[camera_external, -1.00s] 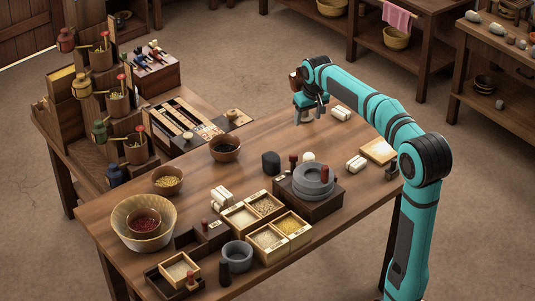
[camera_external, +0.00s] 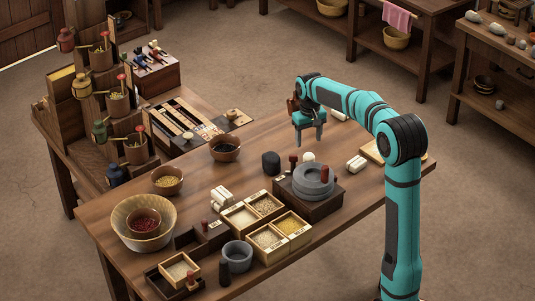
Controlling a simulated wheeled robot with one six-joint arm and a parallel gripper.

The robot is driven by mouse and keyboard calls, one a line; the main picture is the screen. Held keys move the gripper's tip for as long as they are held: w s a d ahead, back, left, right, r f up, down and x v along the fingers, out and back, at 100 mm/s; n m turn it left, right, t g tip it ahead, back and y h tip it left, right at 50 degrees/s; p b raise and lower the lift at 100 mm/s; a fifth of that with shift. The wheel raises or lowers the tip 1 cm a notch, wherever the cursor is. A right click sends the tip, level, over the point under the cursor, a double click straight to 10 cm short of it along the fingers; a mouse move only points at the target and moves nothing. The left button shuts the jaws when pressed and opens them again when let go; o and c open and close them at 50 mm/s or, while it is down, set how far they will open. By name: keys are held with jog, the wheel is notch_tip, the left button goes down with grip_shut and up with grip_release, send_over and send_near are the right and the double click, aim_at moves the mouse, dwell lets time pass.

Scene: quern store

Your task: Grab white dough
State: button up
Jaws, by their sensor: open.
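A small white rounded lump (camera_external: 308,157), which looks like the dough, sits on the table just behind the grey stone quern (camera_external: 314,180). Its lower part is hidden by the quern. My gripper (camera_external: 309,139) points down with its two fingers apart and nothing between them. In the picture it is just above the white lump and not touching it.
A dark round pot (camera_external: 271,162) stands left of the lump, and a reddish-brown upright handle (camera_external: 293,162) is close beside it. A white bundle (camera_external: 356,163) lies to the right. Grain boxes (camera_external: 267,238) and a brown bowl (camera_external: 225,149) occupy the table's left part.

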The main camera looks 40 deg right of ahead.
aim_at(309, 154)
notch_tip(309, 154, down, 4)
jog(key=shift+r, duration=0.1)
jog(key=shift+s+f, duration=0.25)
jog(key=shift+f, duration=1.1)
jog(key=shift+s+f, duration=0.2)
jog(key=shift+f, duration=1.1)
jog(key=c, duration=1.1)
jog(key=shift+r, duration=0.2)
